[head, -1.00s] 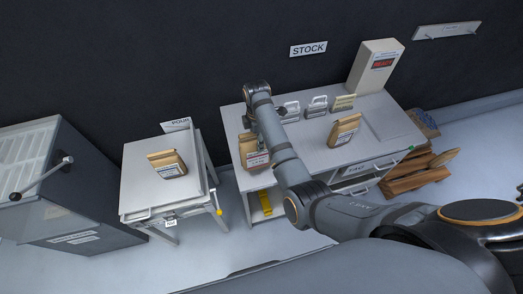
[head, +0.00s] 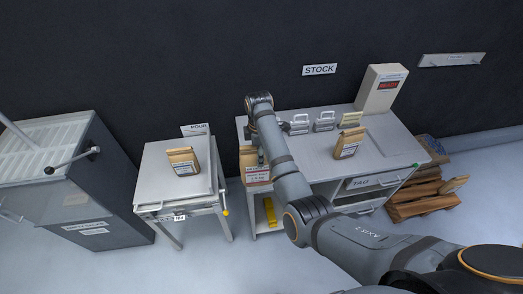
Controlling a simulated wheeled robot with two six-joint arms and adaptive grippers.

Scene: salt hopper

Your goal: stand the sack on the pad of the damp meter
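The damp meter (head: 383,88) looks to be the pale upright box with a red display at the back right of the bench. A flat pale pad (head: 393,134) lies in front of it. One brown paper sack (head: 256,171) with a label is at the bench's left front corner. My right gripper (head: 262,156) is right at this sack, mostly hidden by my arm; whether its fingers are closed on it is not clear. A second sack (head: 348,144) stands on the bench left of the pad. A third sack (head: 183,161) is on the small table. My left gripper is out of view.
Metal clip-like holders (head: 311,122) line the bench's back edge under the STOCK sign (head: 320,69). The small POUR table (head: 152,182) stands left of the bench, beside a grey cabinet with a lever (head: 75,160). Wooden boards (head: 420,195) lie on the floor at right.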

